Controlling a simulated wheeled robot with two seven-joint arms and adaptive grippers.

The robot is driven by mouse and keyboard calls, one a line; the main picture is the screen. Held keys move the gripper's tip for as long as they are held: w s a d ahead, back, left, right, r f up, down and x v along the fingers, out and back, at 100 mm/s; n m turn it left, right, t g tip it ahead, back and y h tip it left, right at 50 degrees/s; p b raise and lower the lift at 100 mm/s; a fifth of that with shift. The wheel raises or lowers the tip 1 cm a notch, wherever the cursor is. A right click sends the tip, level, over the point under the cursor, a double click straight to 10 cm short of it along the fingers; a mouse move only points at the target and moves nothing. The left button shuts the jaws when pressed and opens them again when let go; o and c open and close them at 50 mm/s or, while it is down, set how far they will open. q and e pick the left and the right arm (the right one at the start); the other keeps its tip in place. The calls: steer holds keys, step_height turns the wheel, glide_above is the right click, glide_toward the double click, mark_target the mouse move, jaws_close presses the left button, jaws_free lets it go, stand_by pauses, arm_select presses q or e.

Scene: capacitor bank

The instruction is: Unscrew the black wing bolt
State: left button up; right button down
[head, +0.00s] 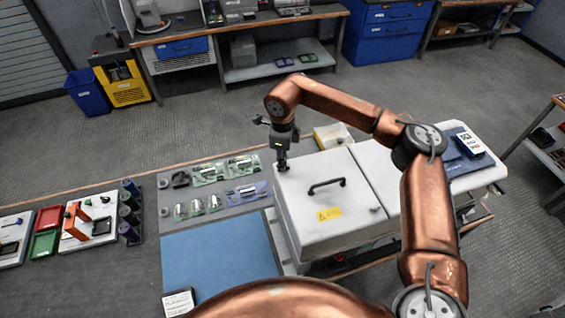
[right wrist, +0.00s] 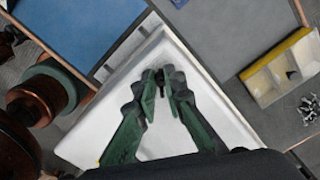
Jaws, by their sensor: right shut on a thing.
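The white cabinet (head: 325,228) has a lid with a black handle and a yellow warning label. My right gripper (head: 282,166) points down at the lid's far left corner, shut on the black wing bolt. In the right wrist view, the fingertips of my right gripper (right wrist: 163,82) close around the small dark wing bolt (right wrist: 161,80) over the white lid (right wrist: 195,100). The bolt is mostly hidden by the fingers, and I cannot tell how far it stands out of the lid. My left gripper is not in view.
A yellow-edged bin (head: 332,137) stands behind the cabinet; it also shows in the right wrist view (right wrist: 290,68). A blue-and-white device (head: 468,145) lies at the right.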

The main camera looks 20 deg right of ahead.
steer(key=c, duration=2)
jaws_free()
steer(key=shift+f, duration=0.1)
steer(key=shift+c, duration=0.2)
step_height(320, 180, up, 12)
